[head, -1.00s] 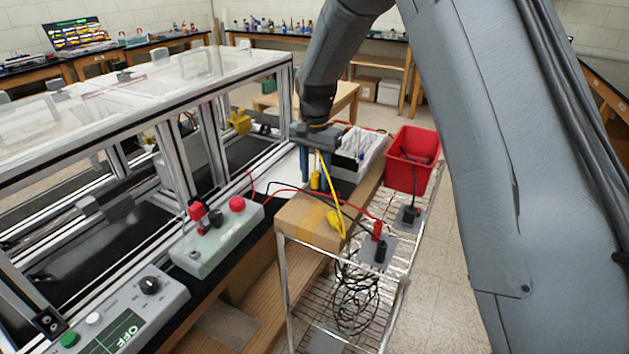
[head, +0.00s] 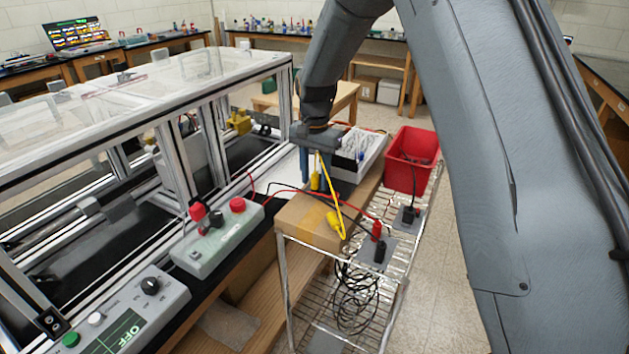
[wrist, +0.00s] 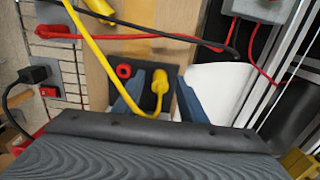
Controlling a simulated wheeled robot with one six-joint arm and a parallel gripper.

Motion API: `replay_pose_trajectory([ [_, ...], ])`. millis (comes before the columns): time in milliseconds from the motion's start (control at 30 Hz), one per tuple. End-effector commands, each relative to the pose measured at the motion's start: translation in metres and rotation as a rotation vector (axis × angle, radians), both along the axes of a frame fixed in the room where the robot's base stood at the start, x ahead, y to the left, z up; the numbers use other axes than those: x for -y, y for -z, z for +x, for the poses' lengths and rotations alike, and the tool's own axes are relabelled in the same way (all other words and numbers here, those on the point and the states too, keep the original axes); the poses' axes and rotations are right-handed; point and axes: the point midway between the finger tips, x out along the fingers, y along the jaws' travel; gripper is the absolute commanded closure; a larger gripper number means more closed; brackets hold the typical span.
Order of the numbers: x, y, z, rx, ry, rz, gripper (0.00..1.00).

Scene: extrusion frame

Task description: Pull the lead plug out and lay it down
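A yellow plug (head: 315,181) stands upright at a dark socket block, which shows in the wrist view (wrist: 140,62) with a red socket (wrist: 124,71) beside the plug. The plug also shows in the wrist view (wrist: 160,78), with its yellow lead (head: 326,172) curving away from it. My gripper (head: 316,176) points down over the plug. Its two blue fingers stand on either side of it in the wrist view (wrist: 153,88), with visible gaps. The lead's other yellow end (head: 335,224) lies on a cardboard-coloured box. The plug's lower end is hard to see.
The box (head: 300,222) sits by a wire rack (head: 398,262) with red and black plugs and a coiled black cable. A red bin (head: 412,160) and a white tray (head: 368,160) stand behind. A control box (head: 215,240) and an extrusion frame (head: 175,165) are at left.

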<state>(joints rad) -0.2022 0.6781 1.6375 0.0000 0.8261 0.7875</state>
Motion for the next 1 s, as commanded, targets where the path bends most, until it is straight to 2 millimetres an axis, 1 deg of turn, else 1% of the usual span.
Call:
replay_pose_trajectory([
  [167, 0.0, 0.0, 0.0, 0.0, 0.0, 0.0, 0.62],
  [300, 0.0, 0.0, 0.0, 0.0, 0.0, 0.0, 0.85],
  [400, 0.0, 0.0, 0.0, 0.0, 0.0, 0.0, 1.0],
  [667, 0.0, -0.001, 0.0, 0.0, 0.0, 0.0, 1.0],
  [1000, 0.0, -0.013, 0.0, 0.001, 0.0, 0.0, 1.0],
])
